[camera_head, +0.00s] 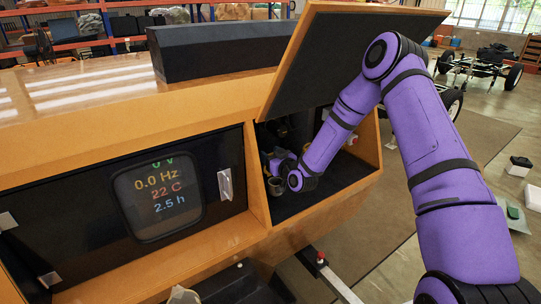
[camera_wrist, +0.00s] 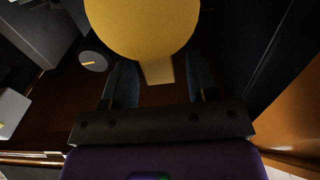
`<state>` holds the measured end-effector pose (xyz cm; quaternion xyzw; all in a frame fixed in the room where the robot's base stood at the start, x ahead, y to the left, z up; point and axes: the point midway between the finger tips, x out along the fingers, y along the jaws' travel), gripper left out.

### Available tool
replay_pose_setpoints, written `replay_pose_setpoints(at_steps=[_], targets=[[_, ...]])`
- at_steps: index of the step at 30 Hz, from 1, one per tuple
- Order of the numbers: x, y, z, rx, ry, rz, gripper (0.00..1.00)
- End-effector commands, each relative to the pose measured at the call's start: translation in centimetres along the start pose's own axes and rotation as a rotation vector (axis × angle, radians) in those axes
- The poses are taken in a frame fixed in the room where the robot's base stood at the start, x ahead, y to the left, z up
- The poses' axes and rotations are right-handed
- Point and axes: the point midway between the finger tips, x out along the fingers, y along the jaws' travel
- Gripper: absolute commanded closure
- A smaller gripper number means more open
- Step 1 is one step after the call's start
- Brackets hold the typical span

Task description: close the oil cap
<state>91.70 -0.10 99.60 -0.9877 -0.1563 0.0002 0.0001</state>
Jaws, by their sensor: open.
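A yellow round piece with a short tab, which looks like the oil cap (camera_wrist: 143,25), fills the top middle of the wrist view. My gripper (camera_wrist: 162,75) is open, with one dark finger on each side of the tab. I cannot tell whether either finger touches it. In the head view my purple arm reaches into the open compartment of the orange light tower (camera_head: 230,237). My gripper's fingers and the cap cannot be made out clearly there.
The raised lid (camera_head: 335,60) stands open above the compartment, close to my arm. A black panel with a lit display (camera_head: 160,195) is left of the opening. In the wrist view a grey round part (camera_wrist: 93,61) lies left of the fingers, and an orange wall (camera_wrist: 295,110) is at right.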

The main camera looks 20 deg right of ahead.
Motion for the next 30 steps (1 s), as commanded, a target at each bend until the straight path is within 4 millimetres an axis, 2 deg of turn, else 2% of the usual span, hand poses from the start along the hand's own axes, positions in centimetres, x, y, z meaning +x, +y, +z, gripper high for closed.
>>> replay_pose_setpoints(at_steps=[9,16,30], targets=[[0.24,0.0,-0.02,0.0,0.0,0.0,0.47],[0.23,0.0,-0.03,0.0,0.0,0.0,1.0],[0.42,0.22,0.04,-0.001,-0.001,-0.001,1.0]])
